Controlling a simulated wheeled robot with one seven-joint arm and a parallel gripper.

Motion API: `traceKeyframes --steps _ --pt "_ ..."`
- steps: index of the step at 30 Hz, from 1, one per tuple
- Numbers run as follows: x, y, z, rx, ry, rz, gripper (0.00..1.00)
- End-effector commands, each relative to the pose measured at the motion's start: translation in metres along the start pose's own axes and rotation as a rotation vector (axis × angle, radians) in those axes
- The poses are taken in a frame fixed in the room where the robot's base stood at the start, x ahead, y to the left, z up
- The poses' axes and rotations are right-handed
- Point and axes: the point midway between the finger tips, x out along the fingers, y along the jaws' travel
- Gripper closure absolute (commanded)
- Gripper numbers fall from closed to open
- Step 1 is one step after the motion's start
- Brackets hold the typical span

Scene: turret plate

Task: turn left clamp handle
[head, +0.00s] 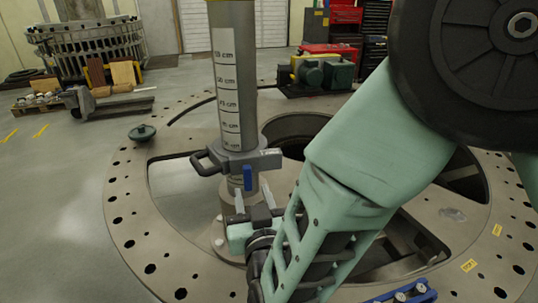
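A grey clamp (236,161) sits around the upright metal post (236,75), below its printed cm scale. A black loop handle (203,163) sticks out from the clamp's left side. A small blue lever (248,178) hangs down at the clamp's front. My gripper (253,189) is just below and in front of the clamp, pointing up toward it. Its two grey fingers are apart with nothing held between them. The blue lever's lower end is close to the gap between the fingertips. I cannot tell whether either finger touches it. The black handle is left of the fingers.
The post stands on a round turret plate (128,222) with holes and large openings. A blue part (402,295) is at the bottom right. My arm hides much of the plate's right side.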

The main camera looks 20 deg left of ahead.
Motion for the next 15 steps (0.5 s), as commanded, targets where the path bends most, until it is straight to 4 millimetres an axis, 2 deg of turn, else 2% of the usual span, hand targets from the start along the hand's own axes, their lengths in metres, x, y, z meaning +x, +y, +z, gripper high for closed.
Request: traceKeyframes --steps 1,6,15 --pt "0.01 0.0 -0.004 0.001 -0.002 0.003 0.62" --pt "0.037 0.0 -0.003 0.002 0.0 0.002 0.62" --pt "0.055 0.0 0.0 0.001 -0.001 0.0 0.62"
